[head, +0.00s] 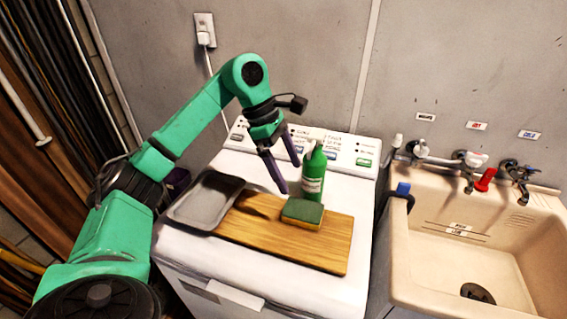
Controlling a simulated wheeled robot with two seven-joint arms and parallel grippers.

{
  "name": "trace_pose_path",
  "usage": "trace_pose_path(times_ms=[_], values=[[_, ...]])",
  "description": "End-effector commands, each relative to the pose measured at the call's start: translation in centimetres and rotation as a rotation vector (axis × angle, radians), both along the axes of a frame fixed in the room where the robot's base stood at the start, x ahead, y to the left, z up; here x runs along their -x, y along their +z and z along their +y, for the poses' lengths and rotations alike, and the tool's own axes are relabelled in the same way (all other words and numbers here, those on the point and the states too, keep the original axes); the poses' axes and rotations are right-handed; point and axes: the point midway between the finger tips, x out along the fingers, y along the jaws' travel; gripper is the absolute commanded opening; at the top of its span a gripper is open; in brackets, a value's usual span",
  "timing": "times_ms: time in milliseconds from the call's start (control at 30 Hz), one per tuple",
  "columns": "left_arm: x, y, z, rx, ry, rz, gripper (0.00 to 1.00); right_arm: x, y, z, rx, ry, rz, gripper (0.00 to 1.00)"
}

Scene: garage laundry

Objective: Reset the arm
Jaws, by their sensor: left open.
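My left arm comes in from the left in green and black, bent up over the white washing machine (290,292). Its gripper (291,178) points down with its two dark fingers apart, open and empty. It is in front of the machine's control panel, just left of a green bottle (314,178) in the picture. I cannot tell whether a finger touches the bottle. My right gripper is not in view.
A wooden board (330,250) lies on the machine with a green-and-yellow sponge (302,213) on it. A grey tray (205,200) sits at the board's left. A beige sink (440,265) with several taps stands at the right. A wall outlet (205,30) is behind.

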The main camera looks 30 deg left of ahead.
Motion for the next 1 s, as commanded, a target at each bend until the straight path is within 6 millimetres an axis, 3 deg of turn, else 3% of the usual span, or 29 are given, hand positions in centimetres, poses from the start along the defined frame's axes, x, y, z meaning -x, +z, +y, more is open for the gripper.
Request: trace_pose_path(times_ms=[200,733,1000], values=[[0.3,2.4,1.0,0.001,0.000,0.001,1.00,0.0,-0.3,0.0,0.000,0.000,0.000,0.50],[0.3,2.6,1.0,0.000,-0.001,0.001,1.00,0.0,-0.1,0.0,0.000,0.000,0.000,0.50],[0.3,7.9,1.0,0.000,-0.001,0.001,1.00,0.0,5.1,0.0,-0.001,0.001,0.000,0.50]])
